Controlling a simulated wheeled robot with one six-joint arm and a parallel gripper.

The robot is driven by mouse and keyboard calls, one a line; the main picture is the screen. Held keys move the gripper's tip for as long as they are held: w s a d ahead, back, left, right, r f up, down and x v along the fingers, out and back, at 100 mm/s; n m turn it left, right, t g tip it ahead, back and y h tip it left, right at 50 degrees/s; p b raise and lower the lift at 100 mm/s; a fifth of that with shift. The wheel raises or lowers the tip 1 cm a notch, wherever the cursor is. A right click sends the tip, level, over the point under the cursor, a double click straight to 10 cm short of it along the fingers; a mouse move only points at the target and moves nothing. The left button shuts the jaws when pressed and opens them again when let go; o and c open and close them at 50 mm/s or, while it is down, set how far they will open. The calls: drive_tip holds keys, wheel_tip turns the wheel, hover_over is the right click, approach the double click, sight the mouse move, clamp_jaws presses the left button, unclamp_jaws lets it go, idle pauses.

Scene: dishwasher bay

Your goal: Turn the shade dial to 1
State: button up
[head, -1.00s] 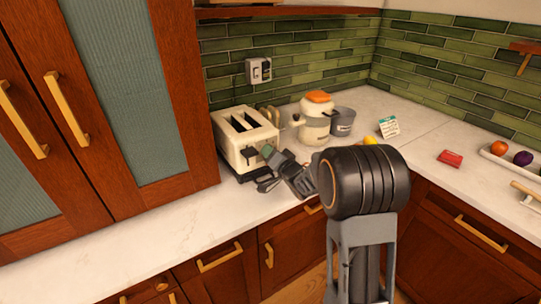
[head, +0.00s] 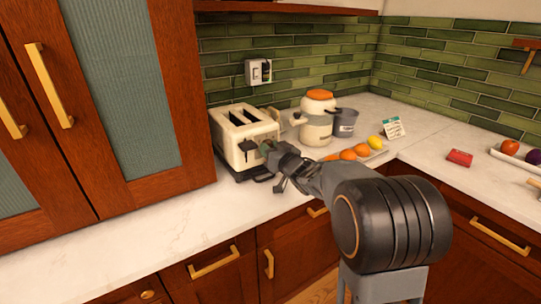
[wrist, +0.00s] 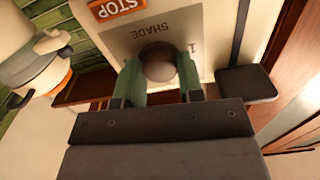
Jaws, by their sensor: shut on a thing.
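The cream toaster (head: 232,141) stands on the counter against the tiled wall, with two slots on top. Its round brown shade dial (wrist: 158,60) shows in the wrist view under the upside-down word SHADE, with part of a scale mark to its right. My gripper (wrist: 159,78) has its green fingers on either side of the dial, shut on it. In the head view my gripper (head: 268,155) is at the toaster's front end, and the dial is hidden there. I cannot read the dial's pointer.
An orange STOP button (wrist: 117,6) is close to the dial, and a dark lever (wrist: 246,83) sits to the right. A jar with an orange lid (head: 318,117) and a grey pot (head: 345,122) stand beside the toaster.

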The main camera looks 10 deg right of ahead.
drive_tip(key=shift+n+b, duration=0.4)
drive_tip(key=shift+n, duration=0.2)
drive_tip(key=o, duration=0.9)
drive_tip(key=v, duration=1.4)
drive_tip(key=shift+r, duration=0.1)
